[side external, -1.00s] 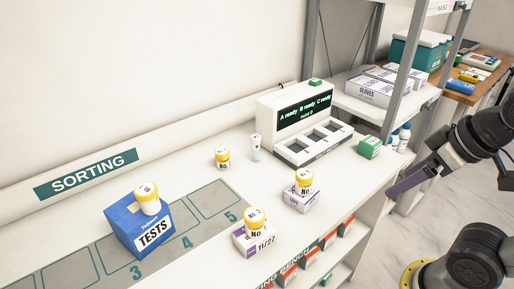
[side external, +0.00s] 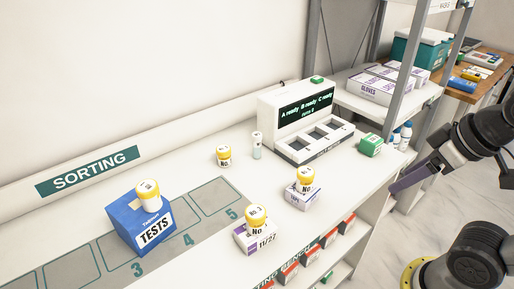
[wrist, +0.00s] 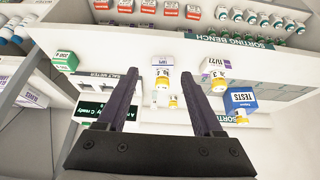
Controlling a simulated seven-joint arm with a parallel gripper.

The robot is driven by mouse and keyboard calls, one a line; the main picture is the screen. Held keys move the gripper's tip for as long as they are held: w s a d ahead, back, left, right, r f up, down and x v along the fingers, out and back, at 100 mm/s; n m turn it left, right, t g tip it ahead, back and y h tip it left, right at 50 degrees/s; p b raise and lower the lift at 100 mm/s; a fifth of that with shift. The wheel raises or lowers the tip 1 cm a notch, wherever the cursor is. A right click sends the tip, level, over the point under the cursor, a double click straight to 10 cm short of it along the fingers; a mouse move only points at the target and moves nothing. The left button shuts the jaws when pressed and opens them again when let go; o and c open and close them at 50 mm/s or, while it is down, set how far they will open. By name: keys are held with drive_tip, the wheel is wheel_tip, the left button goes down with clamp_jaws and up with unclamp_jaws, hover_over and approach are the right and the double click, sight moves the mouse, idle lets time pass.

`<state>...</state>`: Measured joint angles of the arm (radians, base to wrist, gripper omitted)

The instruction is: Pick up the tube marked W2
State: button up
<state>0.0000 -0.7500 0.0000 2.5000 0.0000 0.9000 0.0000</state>
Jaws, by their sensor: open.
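Several yellow-capped tubes stand on the bench; I cannot read W2 on any of them. One tube (side external: 148,196) is on the blue TESTS box (side external: 126,223). One tube (side external: 256,219) is on a white box marked 11/27 (side external: 243,236). One tube (side external: 305,180) is on another white box (side external: 300,200). One tube (side external: 223,156) stands on the bench top. A slim pale tube (side external: 256,147) stands near the machine. My gripper (wrist: 161,77) is open and empty, its dark fingers spread in the wrist view. In the side view it is at the right, away from the tubes.
The white machine (side external: 292,110) with a dark display and open slots stands at the back of the bench. A green-and-white box (side external: 370,145) is beside it. A grey shelf post (side external: 405,90) rises at the right. The grey numbered mat (side external: 165,250) lies front left.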

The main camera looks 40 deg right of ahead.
drive_tip(key=w+a+r+n+t, duration=0.1)
drive_tip(key=w+r+n, duration=0.2)
drive_tip(key=w+r, duration=0.5)
drive_tip(key=n+g+y, duration=0.2)
drive_tip(key=g, duration=0.1)
hover_over(253, 155)
drive_tip(key=s+d, duration=0.3)
drive_tip(key=s, duration=0.2)
wheel_tip(253, 155, down, 15)
drive_tip(key=x, duration=1.3)
drive_tip(key=shift+w+d, duration=0.15)
drive_tip(key=shift+d, duration=0.05)
drive_tip(key=shift+r, duration=0.1)
clamp_jaws()
